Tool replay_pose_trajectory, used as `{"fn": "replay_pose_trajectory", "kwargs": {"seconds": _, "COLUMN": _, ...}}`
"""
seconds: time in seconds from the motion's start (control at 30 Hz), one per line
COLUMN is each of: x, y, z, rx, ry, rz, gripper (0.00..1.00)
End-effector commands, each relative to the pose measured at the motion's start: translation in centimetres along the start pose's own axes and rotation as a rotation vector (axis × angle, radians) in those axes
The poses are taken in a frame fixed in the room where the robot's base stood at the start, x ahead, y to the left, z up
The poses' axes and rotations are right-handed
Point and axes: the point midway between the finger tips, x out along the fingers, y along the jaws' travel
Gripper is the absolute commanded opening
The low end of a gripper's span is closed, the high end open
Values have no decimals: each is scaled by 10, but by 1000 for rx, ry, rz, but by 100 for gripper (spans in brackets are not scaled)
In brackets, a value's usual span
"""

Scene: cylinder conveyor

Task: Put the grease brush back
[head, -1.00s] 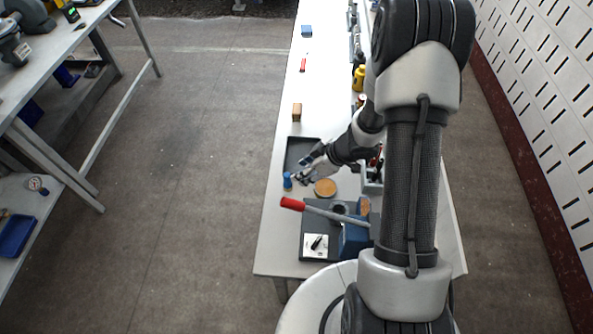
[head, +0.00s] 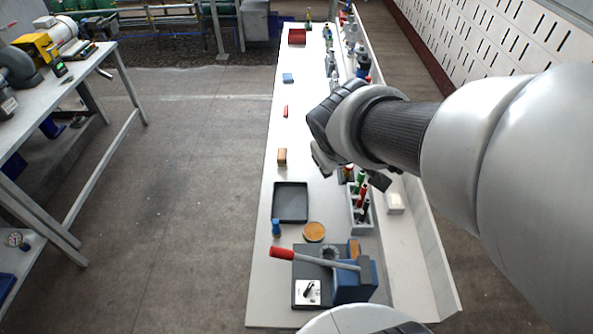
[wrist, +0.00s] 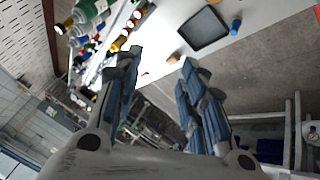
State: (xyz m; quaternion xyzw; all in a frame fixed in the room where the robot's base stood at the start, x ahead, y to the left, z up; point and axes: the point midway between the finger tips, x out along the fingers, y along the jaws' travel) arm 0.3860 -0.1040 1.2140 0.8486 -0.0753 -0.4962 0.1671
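I cannot pick out the grease brush with certainty. A grey caddy (head: 371,226) holds upright tools with red, green and black handles; I cannot tell whether one is a brush. A round tan-topped tin (head: 314,232) stands in front of the black tray (head: 275,205). A small blue upright piece (head: 276,228) stands by the bench's left edge, and it also shows in the wrist view (wrist: 235,27). My gripper (wrist: 160,60) has its fingers apart with nothing held between them. It is raised above the bench, beyond the tray and caddy in the head view.
A brown block (head: 282,156), a red piece (head: 285,111) and a blue block (head: 288,78) lie along the left side. Bottles (head: 363,62) line the far right.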

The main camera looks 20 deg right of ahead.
Motion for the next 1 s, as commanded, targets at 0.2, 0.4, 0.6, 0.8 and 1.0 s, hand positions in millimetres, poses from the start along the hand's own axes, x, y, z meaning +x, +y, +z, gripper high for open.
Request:
{"fn": "replay_pose_trajectory", "kwargs": {"seconds": 0.2, "x": -81, "y": -54, "z": 62, "rx": 156, "ry": -63, "rz": -163, "gripper": 38}}
{"fn": "replay_pose_trajectory", "kwargs": {"seconds": 0.4, "x": -114, "y": -90, "z": 93, "rx": 195, "ry": -98, "rz": -289, "gripper": 38}}
{"fn": "replay_pose_trajectory", "kwargs": {"seconds": 0.6, "x": -118, "y": -96, "z": 98, "rx": 198, "ry": -105, "rz": -312, "gripper": 38}}
{"fn": "replay_pose_trajectory", "kwargs": {"seconds": 0.8, "x": -114, "y": -98, "z": 100, "rx": 199, "ry": -105, "rz": -310, "gripper": 38}}
{"fn": "replay_pose_trajectory", "kwargs": {"seconds": 1.0, "x": -110, "y": -99, "z": 102, "rx": 199, "ry": -105, "rz": -309, "gripper": 38}}
